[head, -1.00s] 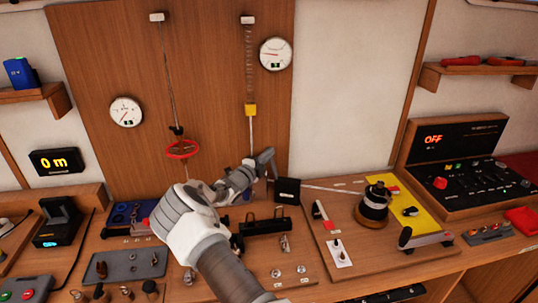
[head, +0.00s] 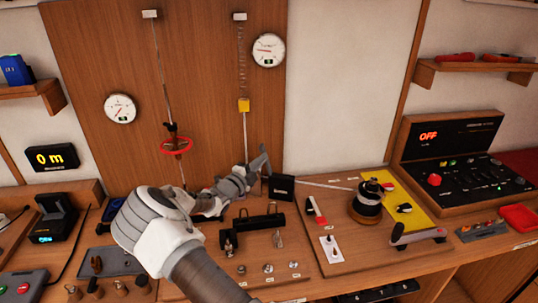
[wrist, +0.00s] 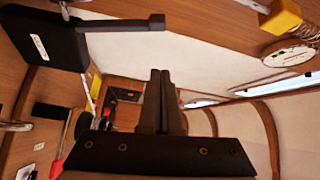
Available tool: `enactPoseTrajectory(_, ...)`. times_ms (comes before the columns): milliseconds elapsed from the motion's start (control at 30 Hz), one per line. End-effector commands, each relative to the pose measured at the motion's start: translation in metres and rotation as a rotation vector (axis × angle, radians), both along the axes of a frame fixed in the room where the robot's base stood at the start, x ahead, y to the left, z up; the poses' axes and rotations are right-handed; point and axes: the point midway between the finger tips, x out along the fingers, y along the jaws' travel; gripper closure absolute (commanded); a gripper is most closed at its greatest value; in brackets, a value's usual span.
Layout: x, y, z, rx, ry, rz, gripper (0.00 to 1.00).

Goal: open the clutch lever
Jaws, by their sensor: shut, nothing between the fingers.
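My gripper (head: 262,163) is shut and empty, above the bench just left of and behind a small black box (head: 282,187). Its closed fingers (wrist: 160,102) show in the wrist view, with nothing between them. On the right board, a black winch drum (head: 368,200) stands beside a yellow plate (head: 398,190). A small red-and-white lever (head: 316,210) is left of the drum. I cannot tell which of these is the clutch lever. My gripper is apart from both, well to their left.
A line runs from the black box, also large in the wrist view (wrist: 42,42), to the drum. A black bar rack (head: 258,222) stands in front of my gripper. A red ring (head: 176,146) hangs on a rod at left. A control panel (head: 465,165) reads OFF.

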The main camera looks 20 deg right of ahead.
Motion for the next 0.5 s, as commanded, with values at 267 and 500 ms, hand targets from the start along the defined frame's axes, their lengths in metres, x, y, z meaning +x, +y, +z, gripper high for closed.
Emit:
enactPoseTrajectory(267, -0.017, 0.022, -0.002, 0.0, -0.001, -0.002, 1.0)
enactPoseTrajectory(500, -0.018, 0.023, -0.002, 0.0, -0.001, -0.002, 1.0)
